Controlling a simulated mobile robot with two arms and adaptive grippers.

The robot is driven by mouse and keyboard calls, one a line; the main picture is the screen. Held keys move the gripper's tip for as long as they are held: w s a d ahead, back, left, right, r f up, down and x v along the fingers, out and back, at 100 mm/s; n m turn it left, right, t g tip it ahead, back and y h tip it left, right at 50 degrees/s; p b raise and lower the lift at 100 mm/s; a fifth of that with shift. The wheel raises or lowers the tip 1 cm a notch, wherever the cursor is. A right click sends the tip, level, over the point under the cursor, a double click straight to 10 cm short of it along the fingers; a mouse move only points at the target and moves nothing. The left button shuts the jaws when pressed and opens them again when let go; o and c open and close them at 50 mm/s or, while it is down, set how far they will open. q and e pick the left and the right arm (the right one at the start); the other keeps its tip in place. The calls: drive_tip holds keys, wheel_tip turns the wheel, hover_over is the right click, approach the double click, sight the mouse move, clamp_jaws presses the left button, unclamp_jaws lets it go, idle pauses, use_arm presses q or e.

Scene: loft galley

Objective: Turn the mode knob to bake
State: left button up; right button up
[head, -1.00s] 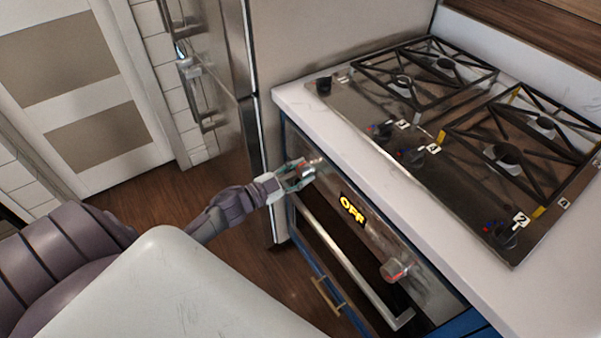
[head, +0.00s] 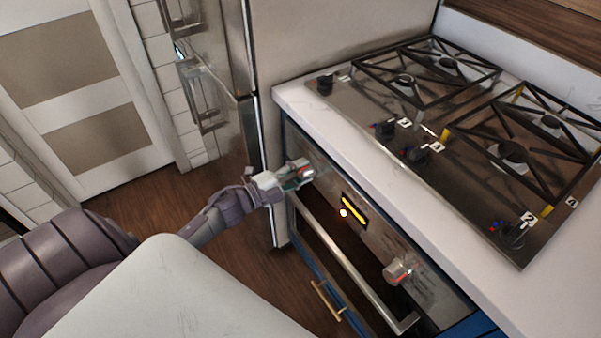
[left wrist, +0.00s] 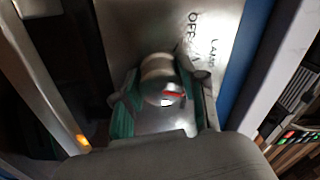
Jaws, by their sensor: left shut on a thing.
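The oven's left knob (head: 308,173), silver with a red mark, sits on the steel control panel (head: 376,235); I take it to be the mode knob. My left gripper (head: 300,175) is shut around it. In the left wrist view the knob (left wrist: 158,75) lies between both green-padded fingers, its red and white mark toward the lower right. Panel lettering beside it reads "OFF" and probably "LAMP"; the other labels are hidden or unreadable. The display (head: 353,209) shows a slanted yellow line. My right gripper is out of view.
A second knob (head: 398,270) is farther right on the panel. The oven handle (head: 350,268) runs below. The white counter (head: 400,190) and gas cooktop (head: 460,190) are above, the steel fridge (head: 236,140) to the left. A small light (head: 343,212) glows beside the display.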

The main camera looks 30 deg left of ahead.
use_arm(q)
drive_tip(key=shift+m, duration=0.3)
drive_tip(key=o, duration=1.1)
drive_tip(key=shift+o, duration=0.2)
drive_tip(key=v, duration=1.2)
drive_tip(key=shift+f, duration=0.1)
